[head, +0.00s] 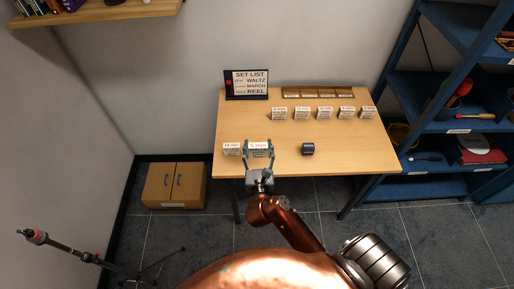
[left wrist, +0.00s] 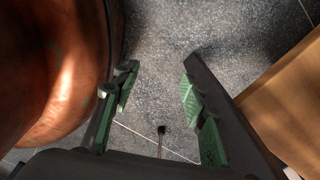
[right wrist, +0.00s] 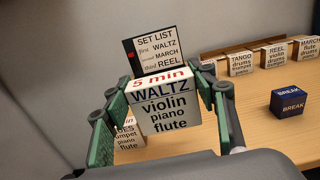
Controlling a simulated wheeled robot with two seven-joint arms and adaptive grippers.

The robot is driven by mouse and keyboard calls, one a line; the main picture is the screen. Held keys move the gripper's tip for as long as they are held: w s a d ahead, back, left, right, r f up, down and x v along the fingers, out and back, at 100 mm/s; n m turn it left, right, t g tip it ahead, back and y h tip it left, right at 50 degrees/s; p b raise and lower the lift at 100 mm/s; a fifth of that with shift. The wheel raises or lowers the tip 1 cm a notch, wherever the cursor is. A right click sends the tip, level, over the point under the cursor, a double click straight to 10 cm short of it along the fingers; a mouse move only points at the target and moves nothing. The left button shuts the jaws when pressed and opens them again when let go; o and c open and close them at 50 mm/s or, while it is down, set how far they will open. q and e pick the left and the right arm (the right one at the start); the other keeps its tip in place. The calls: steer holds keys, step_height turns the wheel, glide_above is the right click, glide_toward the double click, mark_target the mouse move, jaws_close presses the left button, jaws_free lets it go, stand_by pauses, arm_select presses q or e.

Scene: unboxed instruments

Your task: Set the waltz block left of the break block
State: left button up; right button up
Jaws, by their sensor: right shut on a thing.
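The white waltz block (right wrist: 162,100), marked "5 min WALTZ violin piano flute", is between the green-padded fingers of my right gripper (right wrist: 165,120), which is shut on it. It also shows in the head view (head: 258,143), over the table's front left part, and looks raised off the top. The dark blue break block (head: 307,148) stands on the table to its right, apart from it; it also shows in the right wrist view (right wrist: 290,103). My left gripper (left wrist: 158,110) is open and empty over the grey floor and is outside the head view.
Another white block (head: 231,149) stands just left of the waltz block, partly hidden in the right wrist view. Several white blocks (head: 325,113) line the back before a wooden rack (head: 318,92). A set list sign (head: 247,84) stands back left. Table between waltz and break blocks is clear.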

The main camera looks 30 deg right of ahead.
steer(key=w+d+f+b, duration=0.1)
steer(key=w+f, duration=0.1)
steer(key=w+d+f, duration=0.1)
steer(key=w+f, duration=0.1)
steer(key=w+d+f+b, duration=0.1)
steer(key=w+d+f, duration=0.1)
steer(key=shift+w+f+b, duration=0.3)
steer(key=shift+w+f, duration=0.05)
steer(key=shift+f, duration=0.05)
steer(key=shift+w+d+f, duration=0.15)
steer(key=shift+f, duration=0.15)
step_height(320, 180, down, 3)
steer(key=shift+w+d+r+b, duration=0.1)
steer(key=shift+w+b, duration=0.05)
steer(key=shift+b, duration=0.65)
steer(key=shift+f, duration=0.35)
steer(key=shift+r, duration=0.15)
steer(key=o, duration=0.7)
steer(key=shift+f, duration=0.2)
arm_select(q)
steer(key=shift+s+f, duration=0.4)
steer(key=shift+f, duration=0.35)
steer(key=shift+s+f, duration=0.4)
steer(key=shift+f, duration=0.4)
steer(key=shift+s+f, duration=0.4)
steer(key=shift+f, duration=0.35)
arm_select(e)
steer(key=o, duration=0.5)
steer(key=shift+c, duration=0.2)
